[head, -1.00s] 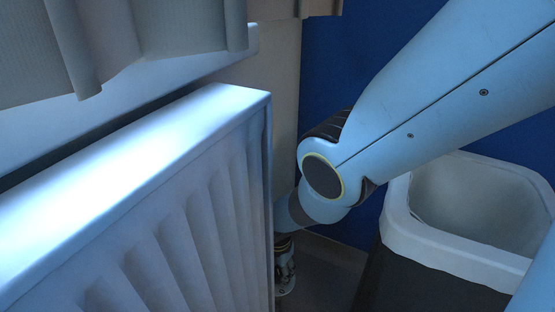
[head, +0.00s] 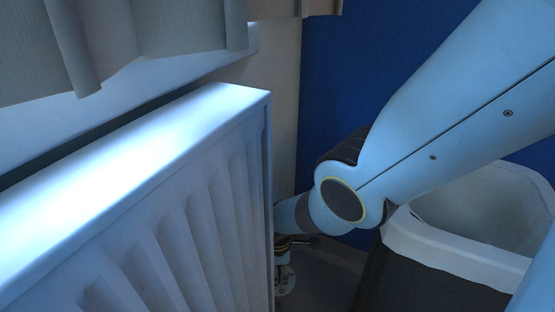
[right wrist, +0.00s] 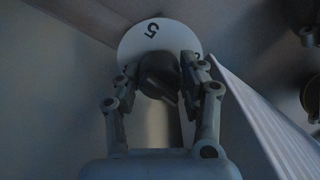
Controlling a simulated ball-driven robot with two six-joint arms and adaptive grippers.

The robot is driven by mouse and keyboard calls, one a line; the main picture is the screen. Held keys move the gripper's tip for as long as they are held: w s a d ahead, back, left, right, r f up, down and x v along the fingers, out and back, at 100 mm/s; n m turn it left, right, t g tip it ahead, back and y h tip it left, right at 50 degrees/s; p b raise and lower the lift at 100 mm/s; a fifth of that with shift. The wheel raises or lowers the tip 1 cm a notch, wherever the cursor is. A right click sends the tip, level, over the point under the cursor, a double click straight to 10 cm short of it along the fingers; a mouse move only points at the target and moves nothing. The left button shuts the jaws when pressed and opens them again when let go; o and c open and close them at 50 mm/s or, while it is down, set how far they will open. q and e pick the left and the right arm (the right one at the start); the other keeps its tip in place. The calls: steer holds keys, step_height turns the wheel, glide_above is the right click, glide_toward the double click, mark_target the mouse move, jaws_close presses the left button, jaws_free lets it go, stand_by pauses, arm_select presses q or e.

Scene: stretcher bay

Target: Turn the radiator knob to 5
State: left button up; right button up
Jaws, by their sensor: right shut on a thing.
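The radiator (head: 190,215) is white and ribbed and fills the left of the head view. In the right wrist view, the dark radiator knob (right wrist: 158,70) sits in front of a round white dial plate (right wrist: 130,45). A black 5 shows at the plate's top, slightly left of the knob; another mark at the right edge is mostly hidden by a finger. My right gripper (right wrist: 160,82) is shut on the knob, one finger on each side. In the head view this gripper (head: 285,278) is low beside the radiator's right end, partly hidden. I cannot tell where the knob points. My left gripper is out of view.
A grey curtain (head: 130,40) hangs above the radiator. A blue wall (head: 350,80) is behind. The gap between radiator and bin is narrow.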

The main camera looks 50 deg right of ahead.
steer(key=m, duration=0.4)
steer(key=shift+m, duration=0.3)
steer(key=m, duration=0.3)
steer(key=shift+m, duration=0.4)
steer(key=m, duration=0.4)
steer(key=shift+m, duration=1.7)
steer(key=o, duration=1.2)
steer(key=shift+r, duration=0.15)
